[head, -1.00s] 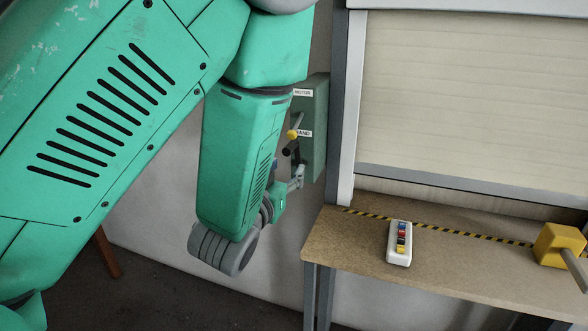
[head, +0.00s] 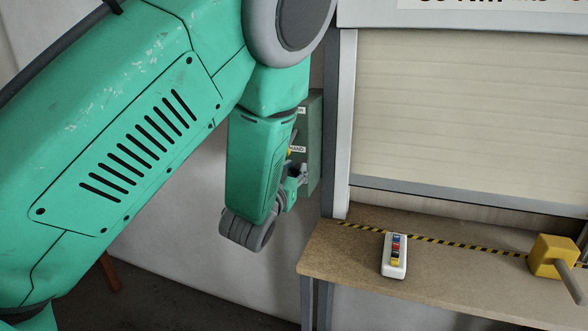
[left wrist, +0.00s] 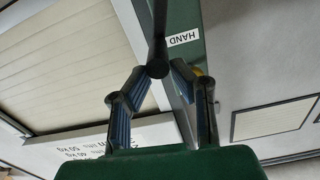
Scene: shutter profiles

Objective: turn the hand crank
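A grey-green box (head: 315,145) with a HAND label (head: 297,149) is fixed to the wall left of the shutter. In the left wrist view, a dark crank handle (left wrist: 157,67) shows with its round end between the fingertips, and a dark bar runs up from it. My left gripper (left wrist: 160,74) is open, with one blue-padded finger on each side; contact is unclear. In the head view my left gripper (head: 296,182) is beside the box, partly hidden by my wrist, which also covers the crank. A yellow knob (left wrist: 198,72) shows behind one finger. My right gripper is not in view.
A bench (head: 450,280) stands below the shutter (head: 460,110). It bears a white push-button box (head: 394,268) and a yellow block (head: 553,256) with a grey rod. The bench's left end is close to my left wrist.

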